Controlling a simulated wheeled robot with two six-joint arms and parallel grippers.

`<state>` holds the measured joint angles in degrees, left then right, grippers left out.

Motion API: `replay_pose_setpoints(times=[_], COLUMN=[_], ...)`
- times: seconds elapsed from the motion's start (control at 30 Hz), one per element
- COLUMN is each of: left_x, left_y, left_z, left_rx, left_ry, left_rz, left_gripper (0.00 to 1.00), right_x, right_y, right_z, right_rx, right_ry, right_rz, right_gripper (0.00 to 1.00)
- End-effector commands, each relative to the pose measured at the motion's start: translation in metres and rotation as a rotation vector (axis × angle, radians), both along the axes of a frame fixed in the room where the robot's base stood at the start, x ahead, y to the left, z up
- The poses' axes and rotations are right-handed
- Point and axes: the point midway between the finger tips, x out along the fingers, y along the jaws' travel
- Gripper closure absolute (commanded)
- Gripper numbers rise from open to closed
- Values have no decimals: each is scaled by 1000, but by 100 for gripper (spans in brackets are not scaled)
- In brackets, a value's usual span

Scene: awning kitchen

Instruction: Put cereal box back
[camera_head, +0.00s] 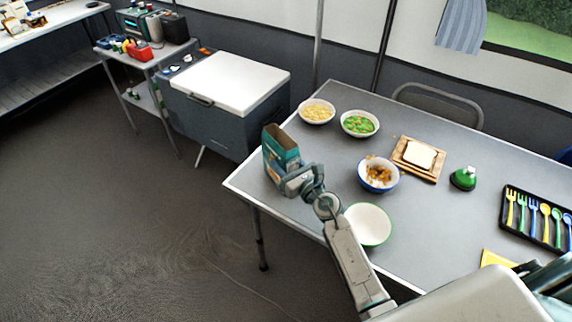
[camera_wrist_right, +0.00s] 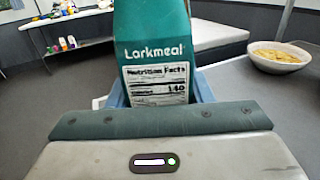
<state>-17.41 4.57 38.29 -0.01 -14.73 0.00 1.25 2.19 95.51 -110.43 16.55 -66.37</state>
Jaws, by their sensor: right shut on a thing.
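The teal cereal box (camera_head: 281,150) is upright at the left end of the grey table in the head view, with its top flaps open. My right gripper (camera_head: 294,183) is shut on the cereal box at its near side. In the right wrist view, the box (camera_wrist_right: 152,50) fills the space ahead of the gripper (camera_wrist_right: 158,105), with "Larkmeal" and a nutrition label facing me. Whether the box's base touches the table cannot be told. My left gripper is not in view.
The table (camera_head: 310,218) holds several bowls, including a blue one with cereal (camera_head: 378,174) and an empty white one (camera_head: 368,225). A bread board (camera_head: 418,158) and cutlery tray (camera_head: 538,217) stand to the right. A white-topped cooler (camera_head: 230,82) stands behind left.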

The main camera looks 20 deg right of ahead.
Motion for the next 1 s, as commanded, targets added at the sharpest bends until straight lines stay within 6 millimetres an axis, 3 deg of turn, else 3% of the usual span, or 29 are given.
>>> replay_pose_setpoints(times=[0.27,0.3,0.4,0.77,1.0], left_x=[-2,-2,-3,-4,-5], left_y=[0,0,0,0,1], left_z=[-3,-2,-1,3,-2], left_rx=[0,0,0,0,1], left_ry=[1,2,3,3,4], left_rz=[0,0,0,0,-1], left_gripper=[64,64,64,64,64], right_x=[0,0,0,-1,-42], right_y=[0,0,0,0,-12], right_z=[-3,-2,-2,4,-1], right_rx=[0,-1,-1,0,-2], right_ry=[0,0,0,0,1], right_rz=[0,0,0,0,0], right_gripper=[75,48,32,32,32])
